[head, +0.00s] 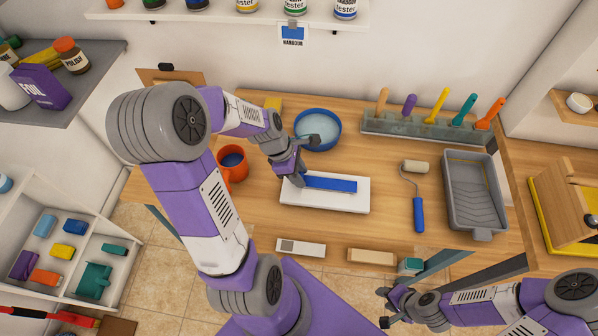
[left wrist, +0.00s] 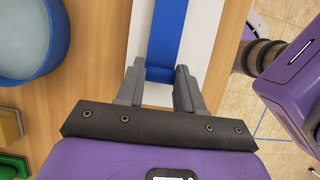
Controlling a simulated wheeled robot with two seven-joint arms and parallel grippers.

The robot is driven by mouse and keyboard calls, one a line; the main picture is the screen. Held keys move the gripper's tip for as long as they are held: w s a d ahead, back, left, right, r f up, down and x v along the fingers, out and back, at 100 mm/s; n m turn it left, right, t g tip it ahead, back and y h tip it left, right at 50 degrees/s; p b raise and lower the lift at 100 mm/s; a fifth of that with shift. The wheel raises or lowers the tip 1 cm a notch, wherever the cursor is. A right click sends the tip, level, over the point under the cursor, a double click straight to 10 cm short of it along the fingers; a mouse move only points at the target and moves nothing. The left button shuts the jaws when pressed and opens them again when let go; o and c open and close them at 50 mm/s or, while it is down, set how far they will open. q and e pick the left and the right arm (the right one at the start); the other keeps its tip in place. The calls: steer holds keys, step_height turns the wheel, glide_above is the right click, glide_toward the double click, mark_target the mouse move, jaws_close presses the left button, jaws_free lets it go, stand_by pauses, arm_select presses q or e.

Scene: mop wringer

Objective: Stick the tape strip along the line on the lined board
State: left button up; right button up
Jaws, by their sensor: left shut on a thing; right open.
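The white lined board (head: 335,203) lies flat on the workbench. The blue tape strip (head: 335,184) stretches lengthwise over it, and I cannot tell whether it touches the board. No line shows on the visible part of the board. My left gripper (head: 297,178) is shut on the strip's left end, over the board's left part. In the left wrist view the near end of the strip (left wrist: 167,40) sits between the fingers (left wrist: 159,75), with the white board (left wrist: 203,35) beneath. My right gripper (head: 384,306) is open and empty, low in front of the bench.
A blue bowl (head: 318,122) stands behind the board and an orange mug (head: 233,163) to its left. A roller (head: 417,195) and a grey paint tray (head: 473,195) lie to the right. A rack (head: 425,128) of several handled tools stands at the back.

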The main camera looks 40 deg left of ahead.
arm_select(q)
steer(key=shift+f, duration=0.6)
stand_by(2.0)
steer(key=o, duration=0.9)
steer(key=shift+c, duration=0.2)
step_height(320, 180, up, 7)
steer(key=p, duration=0.7)
